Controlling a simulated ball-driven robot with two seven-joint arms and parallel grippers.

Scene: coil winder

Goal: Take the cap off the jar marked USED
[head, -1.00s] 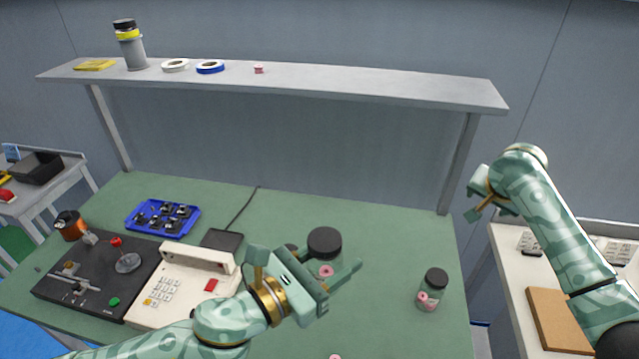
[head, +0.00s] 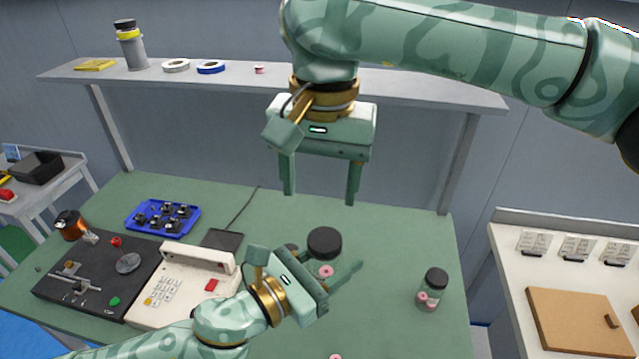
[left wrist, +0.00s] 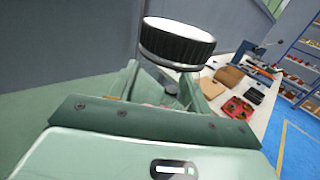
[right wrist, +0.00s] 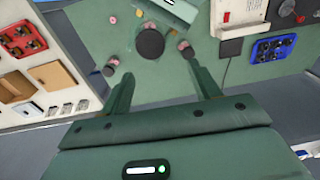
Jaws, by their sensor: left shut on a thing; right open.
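A jar with a wide black cap (head: 325,243) stands on the green bench, its body mostly hidden. My left gripper (head: 312,270) is shut on this jar below the cap; the ribbed cap (left wrist: 178,43) rises above the fingers in the left wrist view. My right gripper (head: 320,195) is open and empty, fingers pointing down, above and behind the cap. In the right wrist view the cap (right wrist: 150,44) lies beyond and between the open fingers. A smaller black-capped jar (head: 433,290) with pink spools stands to the right. No USED marking is readable.
Another small jar (right wrist: 186,48) stands close to the held one, mostly hidden in the head view. Loose pink spools (head: 335,356) lie on the bench. A cream keypad unit (head: 185,285) and a blue parts tray (head: 163,218) are left. A grey shelf (head: 420,90) spans the back.

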